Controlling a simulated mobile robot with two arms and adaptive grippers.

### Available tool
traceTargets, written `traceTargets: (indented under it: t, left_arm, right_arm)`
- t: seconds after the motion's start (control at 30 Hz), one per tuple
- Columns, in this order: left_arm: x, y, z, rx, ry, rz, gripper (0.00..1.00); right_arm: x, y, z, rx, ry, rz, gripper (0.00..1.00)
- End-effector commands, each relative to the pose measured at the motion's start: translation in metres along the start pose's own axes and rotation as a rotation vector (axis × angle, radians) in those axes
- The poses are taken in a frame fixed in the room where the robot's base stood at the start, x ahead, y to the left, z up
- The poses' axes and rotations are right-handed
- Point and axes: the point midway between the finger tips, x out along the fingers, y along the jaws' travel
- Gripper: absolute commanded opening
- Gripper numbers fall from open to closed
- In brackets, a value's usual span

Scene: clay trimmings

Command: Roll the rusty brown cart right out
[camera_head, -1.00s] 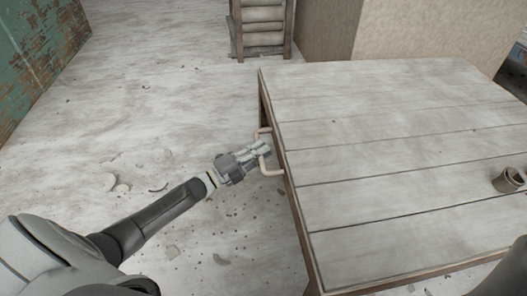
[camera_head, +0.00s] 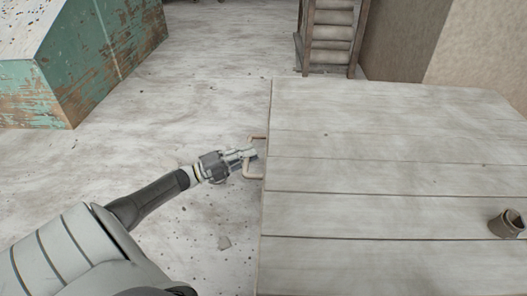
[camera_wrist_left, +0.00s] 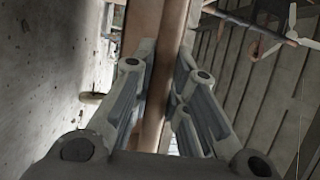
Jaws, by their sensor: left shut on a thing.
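A tan U-shaped handle (camera_head: 253,177) sticks out at the left edge of a large plank-topped table (camera_head: 380,180). My left gripper (camera_head: 250,155) is at this handle, with its fingers shut on the bar. In the left wrist view a brown bar (camera_wrist_left: 154,70) runs between the two fingers. I cannot make out a separate cart body or wheels. Whatever is below the plank top is hidden in the head view. My right gripper is not in view.
A chipped green block-like cabinet (camera_head: 95,75) stands at the upper left. A wooden rack with stacked rolls (camera_head: 332,35) stands behind the table. A small dark cup (camera_head: 506,224) is on the table's right. The pale floor (camera_head: 190,100) left of the table is mostly open.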

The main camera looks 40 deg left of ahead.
Motion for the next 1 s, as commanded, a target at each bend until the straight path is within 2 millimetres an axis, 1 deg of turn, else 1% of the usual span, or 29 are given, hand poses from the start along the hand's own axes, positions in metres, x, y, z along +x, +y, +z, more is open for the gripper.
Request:
traceTargets:
  t: [0.03,0.2,0.63,0.67,0.8,0.83,1.0]
  left_arm:
    - [-0.006,0.002,0.002,-0.002,-0.002,0.005,0.0]
    - [-0.015,-0.001,0.007,-0.002,0.0,0.004,0.0]
    - [-0.018,-0.002,0.008,-0.001,0.002,0.003,0.0]
    - [-0.018,-0.002,0.008,-0.001,0.002,0.003,0.16]
    - [-0.018,-0.003,0.008,-0.001,0.002,0.002,0.34]
    - [-0.018,-0.003,0.008,-0.001,0.002,0.002,0.37]
    - [-0.017,-0.003,0.008,-0.001,0.001,0.001,0.37]
  right_arm:
    - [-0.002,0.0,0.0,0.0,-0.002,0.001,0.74]
    - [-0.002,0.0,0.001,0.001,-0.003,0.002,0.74]
    - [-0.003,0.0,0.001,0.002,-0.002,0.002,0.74]
    - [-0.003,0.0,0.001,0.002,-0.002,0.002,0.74]
    - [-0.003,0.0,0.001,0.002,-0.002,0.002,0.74]
    - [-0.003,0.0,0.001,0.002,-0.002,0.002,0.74]
    - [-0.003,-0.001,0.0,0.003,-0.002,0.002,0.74]
